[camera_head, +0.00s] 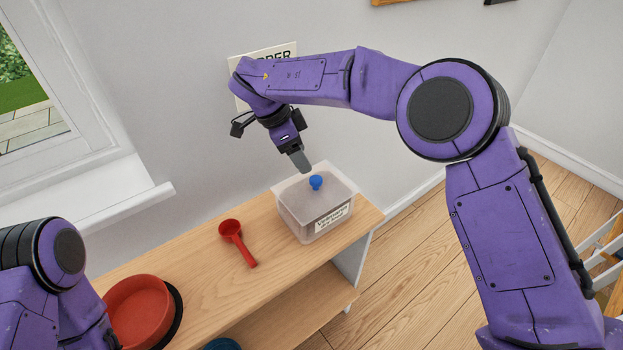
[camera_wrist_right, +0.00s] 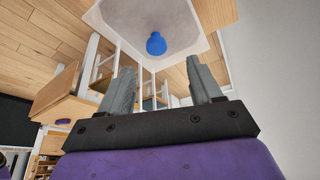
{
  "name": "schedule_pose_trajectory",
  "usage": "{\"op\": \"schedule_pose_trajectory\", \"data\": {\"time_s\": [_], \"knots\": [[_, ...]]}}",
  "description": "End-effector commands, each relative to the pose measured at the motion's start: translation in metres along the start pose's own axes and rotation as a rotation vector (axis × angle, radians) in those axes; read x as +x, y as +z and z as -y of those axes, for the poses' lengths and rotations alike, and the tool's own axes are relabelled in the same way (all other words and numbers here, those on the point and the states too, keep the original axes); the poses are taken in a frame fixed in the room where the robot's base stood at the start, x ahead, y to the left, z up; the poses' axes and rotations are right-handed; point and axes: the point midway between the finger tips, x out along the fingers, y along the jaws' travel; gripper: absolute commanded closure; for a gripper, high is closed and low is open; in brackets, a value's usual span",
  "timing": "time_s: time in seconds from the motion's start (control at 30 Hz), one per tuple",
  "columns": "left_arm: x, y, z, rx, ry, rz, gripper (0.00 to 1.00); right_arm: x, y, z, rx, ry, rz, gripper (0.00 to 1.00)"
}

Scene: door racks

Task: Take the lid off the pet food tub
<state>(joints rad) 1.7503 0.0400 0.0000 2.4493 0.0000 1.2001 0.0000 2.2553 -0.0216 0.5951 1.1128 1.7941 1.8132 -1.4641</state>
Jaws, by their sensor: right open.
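The pet food tub (camera_head: 300,222) is a translucent box with a white label on its front, standing at the right end of the wooden bench. Its pale lid (camera_head: 333,190) is on top, with a round blue knob (camera_head: 316,182) in the middle. In the right wrist view the lid (camera_wrist_right: 118,14) and the blue knob (camera_wrist_right: 156,44) show beyond the fingertips. My right gripper (camera_head: 304,166) is just above and behind the knob, apart from it. Its two grey fingers (camera_wrist_right: 163,78) are spread with nothing between them. My left arm is at the lower left; its gripper is out of frame.
A red scoop (camera_head: 237,243) lies on the bench (camera_head: 200,275) left of the tub. A red bowl (camera_head: 138,308) stands at the bench's left part. A wall with a sign (camera_head: 283,54) is close behind, and a window sill (camera_head: 120,208) juts out at left.

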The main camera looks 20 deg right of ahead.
Motion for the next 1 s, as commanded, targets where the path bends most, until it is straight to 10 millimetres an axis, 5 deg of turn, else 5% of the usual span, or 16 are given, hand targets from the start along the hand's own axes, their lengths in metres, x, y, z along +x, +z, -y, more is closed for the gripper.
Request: {"op": "schedule_pose_trajectory", "data": {"time_s": [0.5,0.77,0.8,0.97,1.0], "knots": [[-0.023,-0.009,0.002,0.0,0.0,0.001,0.64,0.081,0.002,0.0,-0.005,0.002,-0.001,0.36],[-0.023,-0.009,0.002,0.0,-0.001,0.001,0.64,0.091,0.002,0.001,-0.002,-0.002,0.001,0.36],[-0.023,-0.009,0.002,0.0,-0.001,0.001,0.64,0.091,0.002,0.001,-0.001,-0.002,0.001,0.39],[-0.023,-0.009,0.002,0.0,-0.001,0.001,0.64,0.091,0.002,0.001,-0.002,-0.002,0.001,0.91],[-0.023,-0.009,0.002,0.0,-0.001,0.001,0.64,0.091,0.002,0.001,-0.002,-0.002,0.001,0.95]]}}
